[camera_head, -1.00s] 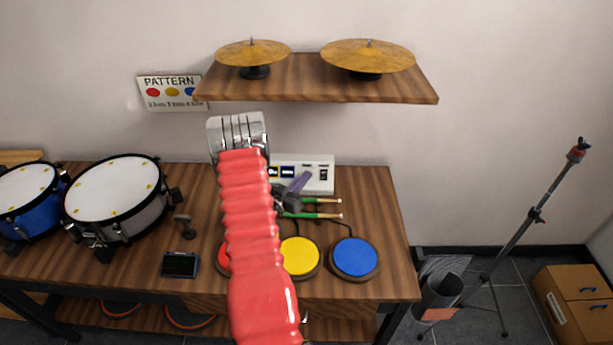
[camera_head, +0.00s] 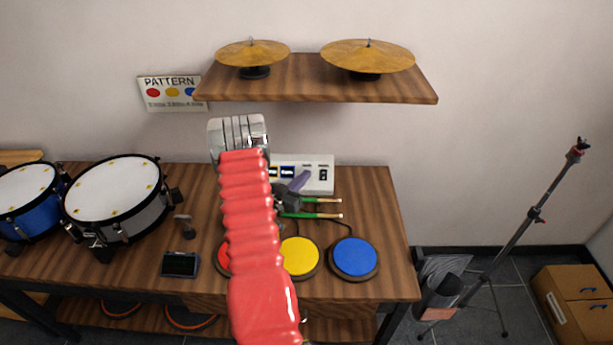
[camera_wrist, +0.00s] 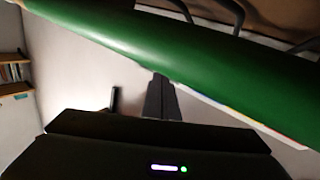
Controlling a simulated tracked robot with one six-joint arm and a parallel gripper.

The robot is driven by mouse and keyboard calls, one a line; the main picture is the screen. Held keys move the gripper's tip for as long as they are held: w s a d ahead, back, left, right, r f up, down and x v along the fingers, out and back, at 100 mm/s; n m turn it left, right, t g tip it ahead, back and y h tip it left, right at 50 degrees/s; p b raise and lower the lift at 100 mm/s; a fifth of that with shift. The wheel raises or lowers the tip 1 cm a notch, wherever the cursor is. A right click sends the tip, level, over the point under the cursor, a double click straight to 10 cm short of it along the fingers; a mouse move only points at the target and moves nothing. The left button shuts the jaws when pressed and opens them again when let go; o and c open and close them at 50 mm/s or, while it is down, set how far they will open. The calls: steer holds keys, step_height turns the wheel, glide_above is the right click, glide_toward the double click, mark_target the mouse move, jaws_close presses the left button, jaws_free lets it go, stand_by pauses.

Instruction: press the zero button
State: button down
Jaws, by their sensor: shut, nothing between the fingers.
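A white control box (camera_head: 319,187) stands at the back of the table, with blue-and-dark labelled patches and a black switch (camera_head: 323,174) on its face. My red arm hides its left part, and I cannot make out which part is the zero button. My gripper (camera_head: 303,177) is shut and empty, its purple-grey fingers in front of the box's face; I cannot tell if they touch it. In the wrist view the shut fingers (camera_wrist: 160,82) point at a large green drumstick crossing close ahead. A pale strip with coloured edges, possibly the box, shows below the stick at right.
Green drumsticks (camera_head: 318,215) lie by the gripper. A yellow pad (camera_head: 299,257) and a blue pad (camera_head: 353,257) sit in front; a red pad is partly hidden. Drums (camera_head: 115,198) stand left. A shelf (camera_head: 300,82) with cymbals hangs above.

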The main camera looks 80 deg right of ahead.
steer(key=shift+d+f, duration=0.25)
steer(key=shift+f, duration=0.15)
stand_by(0.4)
steer(key=shift+s+a+f, duration=0.1)
steer(key=shift+a+f, duration=0.15)
steer(key=shift+a, duration=0.5)
steer(key=s+a+r, duration=0.1)
steer(key=a+r, duration=0.3)
steer(key=shift+a, duration=0.25)
stand_by(0.5)
steer(key=shift+w+r, duration=0.1)
steer(key=shift+w, duration=0.05)
stand_by(0.8)
